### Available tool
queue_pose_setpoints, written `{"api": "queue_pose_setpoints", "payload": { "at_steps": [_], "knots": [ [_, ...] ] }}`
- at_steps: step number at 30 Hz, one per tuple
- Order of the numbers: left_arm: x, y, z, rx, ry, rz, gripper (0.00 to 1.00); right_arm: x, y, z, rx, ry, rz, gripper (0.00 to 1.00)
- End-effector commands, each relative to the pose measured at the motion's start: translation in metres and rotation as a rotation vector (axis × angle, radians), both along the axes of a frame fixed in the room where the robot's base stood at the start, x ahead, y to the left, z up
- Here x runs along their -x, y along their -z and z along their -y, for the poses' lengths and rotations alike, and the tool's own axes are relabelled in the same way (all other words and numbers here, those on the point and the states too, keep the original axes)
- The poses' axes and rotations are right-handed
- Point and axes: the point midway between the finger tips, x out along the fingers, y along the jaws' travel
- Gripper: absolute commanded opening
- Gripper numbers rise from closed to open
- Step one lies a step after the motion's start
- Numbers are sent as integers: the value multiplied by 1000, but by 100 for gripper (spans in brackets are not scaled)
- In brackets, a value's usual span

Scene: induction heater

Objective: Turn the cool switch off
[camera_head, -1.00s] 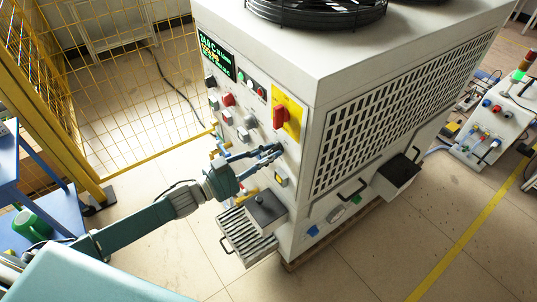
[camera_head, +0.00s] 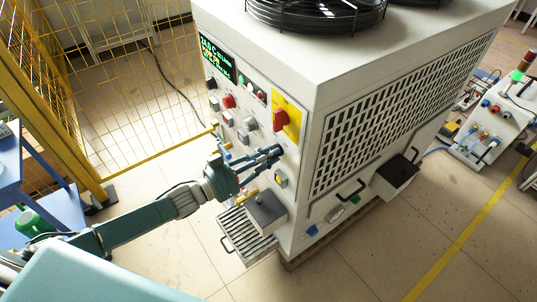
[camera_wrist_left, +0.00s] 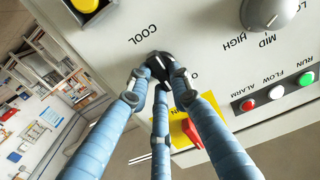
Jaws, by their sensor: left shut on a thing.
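The cool switch is a small black knob (camera_wrist_left: 158,64) with a white mark, beside the word COOL on the heater's pale panel in the left wrist view. My left gripper (camera_wrist_left: 160,82) has its three blue fingers closed around this knob, with the fingertips touching it. In the head view my left gripper (camera_head: 274,155) is at the front panel of the white machine (camera_head: 318,75), and its fingers hide the switch. The knob's exact turn angle is hard to tell behind the fingers. My right gripper is not in view.
A red rotary switch on a yellow plate (camera_head: 281,119) sits above my gripper. A dark box (camera_head: 266,208) and slatted tray (camera_head: 238,232) stick out below it. A yellow fence (camera_head: 130,90) stands left.

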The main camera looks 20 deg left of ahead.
Motion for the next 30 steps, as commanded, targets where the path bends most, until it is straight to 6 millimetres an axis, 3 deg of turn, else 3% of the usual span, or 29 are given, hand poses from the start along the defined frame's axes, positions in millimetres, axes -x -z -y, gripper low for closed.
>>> {"api": "queue_pose_setpoints", "payload": {
  "at_steps": [12, 26, 27, 30],
  "knots": [
    [0, 0, -1, 129, 0, -102, 0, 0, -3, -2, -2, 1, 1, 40],
    [-1, 0, -1, 140, 0, -110, 0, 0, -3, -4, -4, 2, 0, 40],
    [-1, 0, -1, 140, 0, -110, 24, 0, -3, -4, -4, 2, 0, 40],
    [-1, 0, -1, 140, 0, -110, 40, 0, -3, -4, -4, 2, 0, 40]
  ]
}}
